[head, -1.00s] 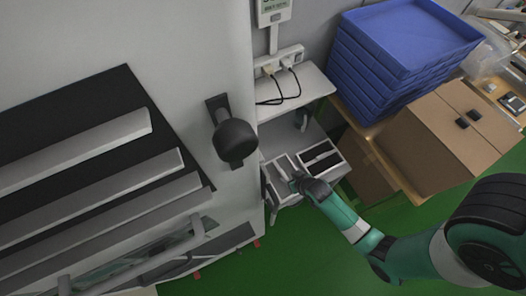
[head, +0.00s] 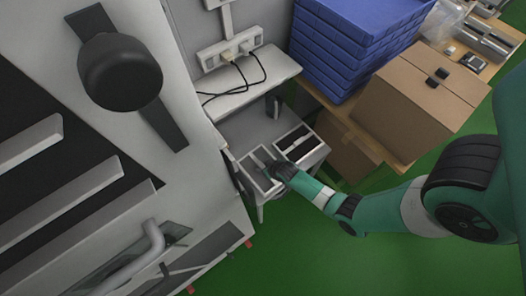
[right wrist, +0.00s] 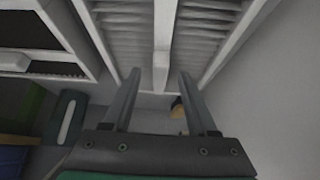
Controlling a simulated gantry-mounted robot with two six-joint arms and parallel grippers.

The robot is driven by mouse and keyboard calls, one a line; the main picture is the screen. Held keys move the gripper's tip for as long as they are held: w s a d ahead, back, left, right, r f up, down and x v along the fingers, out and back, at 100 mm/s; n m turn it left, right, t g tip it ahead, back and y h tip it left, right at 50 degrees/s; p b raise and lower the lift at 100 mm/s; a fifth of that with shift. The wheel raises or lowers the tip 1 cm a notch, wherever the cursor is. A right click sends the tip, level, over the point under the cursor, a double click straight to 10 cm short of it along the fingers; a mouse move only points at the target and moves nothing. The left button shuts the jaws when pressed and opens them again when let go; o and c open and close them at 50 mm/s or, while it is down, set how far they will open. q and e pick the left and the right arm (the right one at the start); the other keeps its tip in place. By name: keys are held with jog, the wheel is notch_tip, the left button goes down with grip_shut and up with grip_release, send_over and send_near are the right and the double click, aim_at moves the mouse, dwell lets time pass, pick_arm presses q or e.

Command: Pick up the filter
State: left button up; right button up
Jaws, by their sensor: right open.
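A white frame with grey ribbed panels and a white central bar (right wrist: 165,35), which I take to be the filter, fills the top middle of the right wrist view. In the head view this white-framed piece (head: 248,165) is at the left on the lower shelf, partly hidden by my right gripper (head: 268,166). In the right wrist view my right gripper (right wrist: 158,78) is open, its fingers apart on either side of the bar's near end, with no clear contact. My left gripper is not in view.
A second white frame with dark slots (head: 297,146) lies just right of the filter. Blue trays (head: 350,45) and a cardboard box (head: 415,100) stand right. A large grey machine (head: 190,195) is left.

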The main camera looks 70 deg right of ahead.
grip_shut()
dwell(1.4)
